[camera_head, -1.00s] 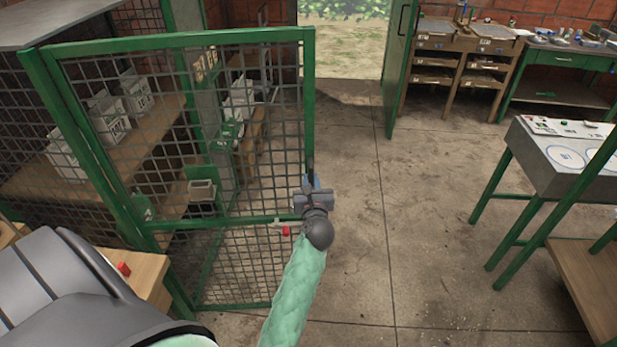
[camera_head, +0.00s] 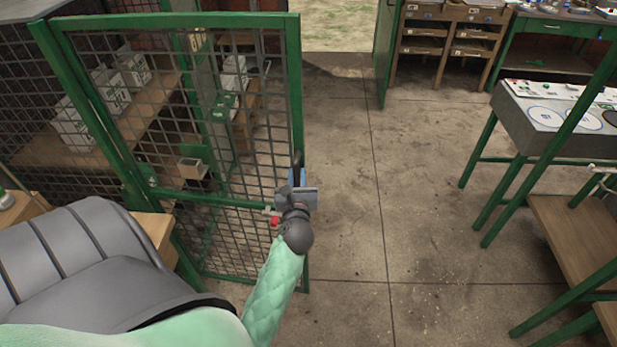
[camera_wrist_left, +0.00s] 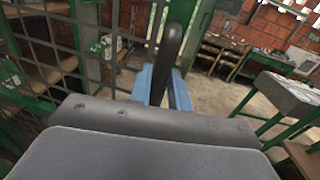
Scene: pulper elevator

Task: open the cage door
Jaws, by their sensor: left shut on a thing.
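The cage door (camera_head: 296,90) is a green frame filled with dark wire mesh, at the left in the head view. It stands swung out from the cage, its free edge towards the middle of the floor. A dark upright handle (camera_wrist_left: 168,55) is on that free edge. My left gripper (camera_head: 297,172) is at the handle, and in the left wrist view its blue fingers (camera_wrist_left: 158,84) are shut on it. My right gripper is not in view.
Shelves with white bins (camera_head: 110,90) are behind the mesh. A grey-topped table (camera_head: 520,116) with green legs stands at the right, with a wooden shelf unit (camera_head: 452,45) at the back. The concrete floor (camera_head: 400,190) between is clear.

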